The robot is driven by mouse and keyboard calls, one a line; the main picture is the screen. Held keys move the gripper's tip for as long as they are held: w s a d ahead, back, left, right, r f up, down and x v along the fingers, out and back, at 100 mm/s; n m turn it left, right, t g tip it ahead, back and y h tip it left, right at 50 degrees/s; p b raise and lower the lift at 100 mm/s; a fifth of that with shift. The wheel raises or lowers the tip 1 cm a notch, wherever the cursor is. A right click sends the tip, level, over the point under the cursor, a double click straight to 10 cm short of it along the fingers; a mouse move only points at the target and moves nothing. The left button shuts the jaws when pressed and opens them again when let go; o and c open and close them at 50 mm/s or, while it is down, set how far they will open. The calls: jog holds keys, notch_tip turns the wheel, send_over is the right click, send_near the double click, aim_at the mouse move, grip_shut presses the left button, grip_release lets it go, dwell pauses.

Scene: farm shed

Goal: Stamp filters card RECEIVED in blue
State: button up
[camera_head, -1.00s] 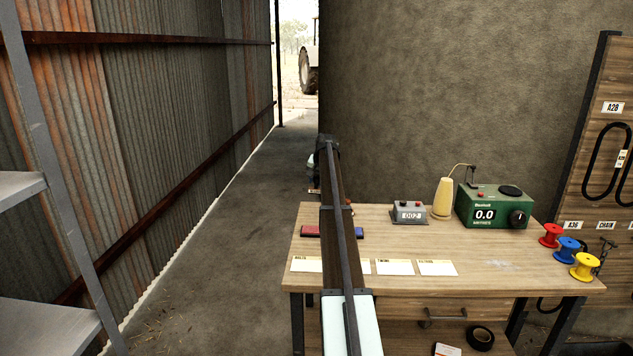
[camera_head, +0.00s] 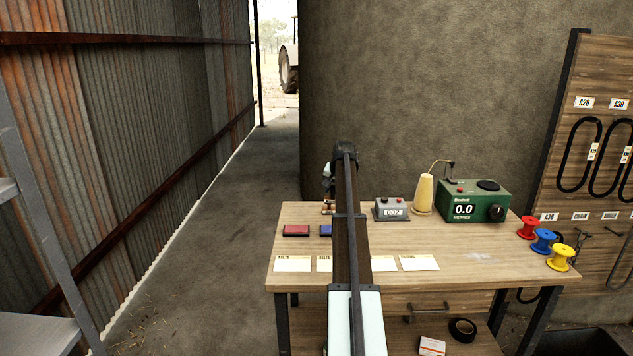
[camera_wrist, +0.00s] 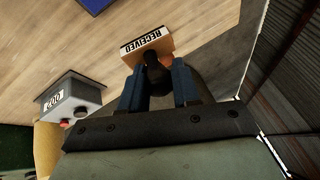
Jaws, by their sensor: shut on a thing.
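My gripper (camera_wrist: 158,88) is shut on the handle of a wooden stamp (camera_wrist: 147,47) whose label reads RECEIVED. In the head view the gripper (camera_head: 328,190) is beyond my arm, at the back of the workbench, with the stamp (camera_head: 328,209) low in it. A red ink pad (camera_head: 296,231) and a blue ink pad (camera_head: 326,231) lie nearer the front; my arm hides part of the blue one. The blue pad also shows at the top of the wrist view (camera_wrist: 93,3). The rightmost card (camera_head: 418,263) seems to read FILTERS; other cards (camera_head: 292,264) lie left of it.
A grey counter (camera_head: 391,209), a yellow cone (camera_head: 424,194) and a green metre box (camera_head: 474,202) stand at the workbench's (camera_head: 490,282) back right. Coloured spools (camera_head: 543,240) sit at its right end. The tabletop right of the cards is mostly clear.

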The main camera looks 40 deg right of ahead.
aim_at(334, 198)
jog(key=shift+n, duration=0.7)
jog(key=s+a, duration=0.2)
jog(key=s+a+f, duration=0.1)
jog(key=s+a, duration=0.1)
jog(key=shift+f, duration=0.15)
jog(key=shift+f, duration=0.1)
jog(key=shift+f, duration=2.85)
jog(key=shift+f, duration=0.55)
jog(key=shift+r, duration=0.1)
jog(key=shift+r, duration=3.45)
